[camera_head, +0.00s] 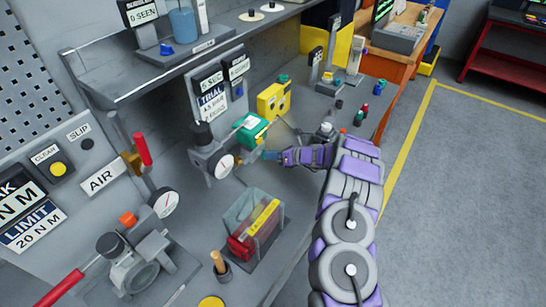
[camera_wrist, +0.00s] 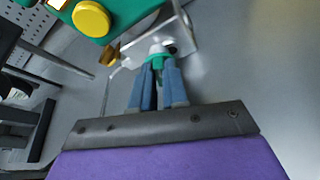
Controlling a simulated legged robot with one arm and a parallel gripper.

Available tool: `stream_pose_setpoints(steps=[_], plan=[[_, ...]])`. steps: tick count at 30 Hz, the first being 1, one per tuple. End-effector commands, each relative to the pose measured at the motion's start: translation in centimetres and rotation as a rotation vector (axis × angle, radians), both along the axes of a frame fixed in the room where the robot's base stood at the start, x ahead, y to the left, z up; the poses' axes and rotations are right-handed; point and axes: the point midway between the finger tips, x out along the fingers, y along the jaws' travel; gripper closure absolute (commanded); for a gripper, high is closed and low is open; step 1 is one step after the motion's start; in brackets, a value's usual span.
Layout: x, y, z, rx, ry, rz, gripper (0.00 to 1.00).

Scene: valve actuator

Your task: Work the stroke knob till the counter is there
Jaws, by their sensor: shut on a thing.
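My gripper (camera_head: 268,155) reaches in from the right to the green and white actuator (camera_head: 250,130) on the bench. In the wrist view my gripper (camera_wrist: 158,72) has its blue fingers closed on a small knob (camera_wrist: 157,60) with a green collar and a pale top. The knob sits by a metal bracket (camera_wrist: 182,30); the fingers hide much of it. A green housing with a yellow cap (camera_wrist: 91,18) is just above left. Behind the actuator, a panel carries two small dark displays (camera_head: 208,82) and a "TRIAL" label (camera_head: 213,103); their small text is hard to read.
A round gauge (camera_head: 222,166) stands left of the actuator and a yellow box (camera_head: 273,99) behind it. A clear case with red contents (camera_head: 252,228) stands in front. A red-handled lever (camera_head: 142,150) is at left. Small coloured items (camera_head: 362,110) stand right, near the bench edge.

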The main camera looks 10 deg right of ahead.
Motion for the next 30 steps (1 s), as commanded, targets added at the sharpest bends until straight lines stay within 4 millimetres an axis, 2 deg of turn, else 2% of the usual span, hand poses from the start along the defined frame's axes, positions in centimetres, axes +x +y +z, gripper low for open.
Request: stream_pose_setpoints(steps=[15, 30], plan=[[-0.34, 0.42, -0.19, -0.242, -0.241, -0.002, 1.00], [-0.48, 0.36, -0.03, -0.294, -0.292, 0.000, 1.00]])
